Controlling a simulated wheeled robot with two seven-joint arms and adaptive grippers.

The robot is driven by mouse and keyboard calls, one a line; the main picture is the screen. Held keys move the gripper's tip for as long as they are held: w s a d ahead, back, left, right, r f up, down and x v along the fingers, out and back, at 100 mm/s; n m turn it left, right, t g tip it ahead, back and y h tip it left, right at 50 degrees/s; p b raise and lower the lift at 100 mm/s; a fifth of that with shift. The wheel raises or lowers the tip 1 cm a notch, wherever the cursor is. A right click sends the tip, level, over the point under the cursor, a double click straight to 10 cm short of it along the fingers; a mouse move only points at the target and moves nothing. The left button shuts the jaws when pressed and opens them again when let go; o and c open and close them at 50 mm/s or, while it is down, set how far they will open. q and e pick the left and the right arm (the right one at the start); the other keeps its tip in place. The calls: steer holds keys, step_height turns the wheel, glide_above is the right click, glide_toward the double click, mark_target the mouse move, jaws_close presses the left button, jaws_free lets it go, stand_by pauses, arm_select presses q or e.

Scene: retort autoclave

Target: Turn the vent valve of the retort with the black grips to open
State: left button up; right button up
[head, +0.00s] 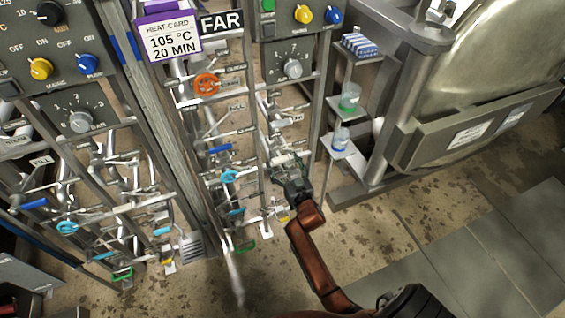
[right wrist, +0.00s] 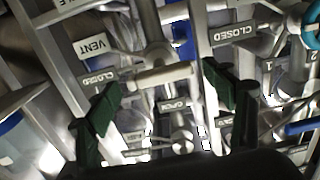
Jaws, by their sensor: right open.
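My right gripper (head: 291,172) is open at the valve rack below the dial panel, right of the FAR sign. In the right wrist view, its dark green fingers (right wrist: 163,82) stand apart on either side of a pale lever bar (right wrist: 166,76). A VENT label (right wrist: 92,46) is just beyond the bar. A CLOSED label (right wrist: 98,78) is near its left end and an OPEN label (right wrist: 173,106) is below its middle. I cannot tell whether the fingers touch the bar. No black grips can be made out clearly. My left gripper is not in view.
Crowded pipes and valves surround the gripper, including an orange handwheel (head: 207,84) and a light-blue handle (head: 229,176). A shelf (head: 347,150) with bottles stands to the right, beside a large metal vessel (head: 492,50). The floor in front (head: 400,230) is clear.

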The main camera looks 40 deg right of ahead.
steer(key=shift+w, duration=0.15)
steer(key=shift+c, duration=0.3)
steer(key=c, duration=1.1)
